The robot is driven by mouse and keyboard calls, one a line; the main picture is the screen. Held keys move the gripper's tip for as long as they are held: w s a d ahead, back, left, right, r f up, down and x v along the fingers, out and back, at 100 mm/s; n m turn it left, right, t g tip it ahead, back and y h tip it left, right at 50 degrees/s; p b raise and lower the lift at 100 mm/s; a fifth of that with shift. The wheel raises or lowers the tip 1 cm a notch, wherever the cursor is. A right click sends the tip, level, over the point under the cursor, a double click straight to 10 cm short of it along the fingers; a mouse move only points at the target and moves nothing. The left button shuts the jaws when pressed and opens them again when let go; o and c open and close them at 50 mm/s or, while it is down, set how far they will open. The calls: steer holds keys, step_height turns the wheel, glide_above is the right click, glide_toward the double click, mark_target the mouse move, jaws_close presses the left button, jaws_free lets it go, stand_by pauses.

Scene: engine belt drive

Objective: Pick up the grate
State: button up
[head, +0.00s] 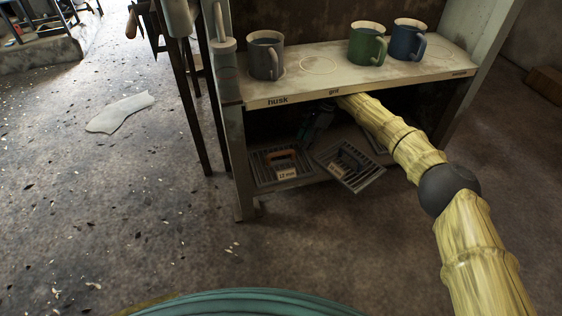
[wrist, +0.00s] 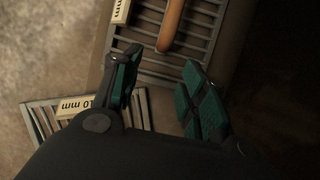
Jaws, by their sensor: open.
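A slatted metal grate (head: 265,166) with a brown handle and a 12 mm tag lies on the lower shelf at left in the head view. A second grate (head: 350,166) sits askew to its right, overhanging the shelf front. In the wrist view, a brown-handled grate (wrist: 205,32) lies beyond my fingers, its tag cut off. Another grate (wrist: 38,118), tagged 10 mm, shows at lower left, partly hidden by my gripper. My gripper (wrist: 158,86) is open and empty, its teal-padded fingers apart, near the handle. In the head view my gripper (head: 318,120) is dim beneath the upper shelf.
The upper shelf (head: 320,80), labelled husk and grit, forms a low roof over my arm. It bears a grey mug (head: 266,57), a green mug (head: 367,45) and a blue mug (head: 407,41). A post stands at left. The floor in front is mostly clear.

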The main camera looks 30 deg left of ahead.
mark_target(281, 153)
steer(key=s+a, duration=0.2)
steer(key=s, duration=0.1)
steer(key=s+a+p, duration=0.1)
steer(key=s+a, duration=0.2)
steer(key=b+x, duration=0.3)
steer(key=x, duration=0.2)
steer(key=shift+c, duration=0.2)
steer(key=shift+d, duration=0.1)
jaws_close()
